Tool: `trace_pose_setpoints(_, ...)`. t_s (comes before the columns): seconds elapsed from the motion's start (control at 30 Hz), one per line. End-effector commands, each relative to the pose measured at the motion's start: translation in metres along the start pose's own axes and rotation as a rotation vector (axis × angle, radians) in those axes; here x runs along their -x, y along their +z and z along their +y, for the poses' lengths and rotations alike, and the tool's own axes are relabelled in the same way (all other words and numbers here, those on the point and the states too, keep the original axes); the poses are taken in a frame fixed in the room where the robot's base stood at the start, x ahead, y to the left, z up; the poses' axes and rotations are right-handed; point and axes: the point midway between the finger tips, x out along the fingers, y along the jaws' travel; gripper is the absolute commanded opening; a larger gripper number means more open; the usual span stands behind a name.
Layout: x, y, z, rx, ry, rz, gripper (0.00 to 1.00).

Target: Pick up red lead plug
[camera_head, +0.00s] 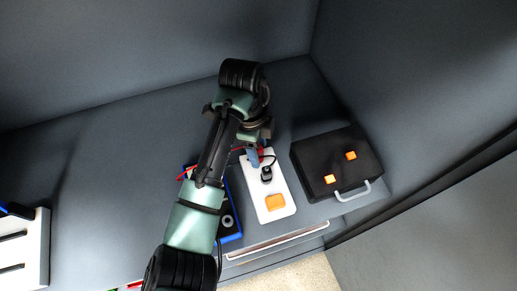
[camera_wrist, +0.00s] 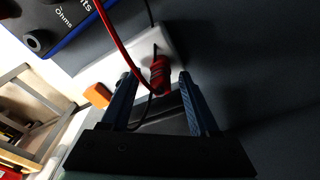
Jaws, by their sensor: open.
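The red lead plug (camera_wrist: 160,75) is a ribbed red body with a red cable, seen in the wrist view at the white block (camera_wrist: 150,44). My gripper (camera_wrist: 158,77) is open, with one blue finger on each side of the plug in the picture. I cannot tell whether the plug is fully between the fingers or slightly beyond them. In the head view my gripper (camera_head: 253,155) is over the far end of the white block (camera_head: 284,186), and my arm mostly hides the plug. A black plug (camera_head: 266,173) stands on the block.
A blue meter (camera_head: 233,236) lies left of the block, partly under my arm. A black case (camera_head: 320,158) with orange latches lies to the right. An orange square (camera_head: 275,202) is on the block's near end. A white slotted rack (camera_head: 38,250) stands far left. The back bench is clear.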

Motion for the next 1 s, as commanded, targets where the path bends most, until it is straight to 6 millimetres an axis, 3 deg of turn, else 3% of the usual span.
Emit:
trace_pose_setpoints(0.03,0.0,0.0,0.0,0.0,0.0,0.0,0.62)
trace_pose_setpoints(0.3,0.0,0.0,0.0,0.0,0.0,0.0,0.13)
trace_pose_setpoints(0.4,0.0,0.0,0.0,0.0,0.0,0.0,0.0)
trace_pose_setpoints(0.77,0.003,0.0,-0.001,0.0,-0.001,0.0,0.0)
trace_pose_setpoints(1.0,0.042,-0.005,-0.002,-0.002,-0.005,-0.002,0.0)
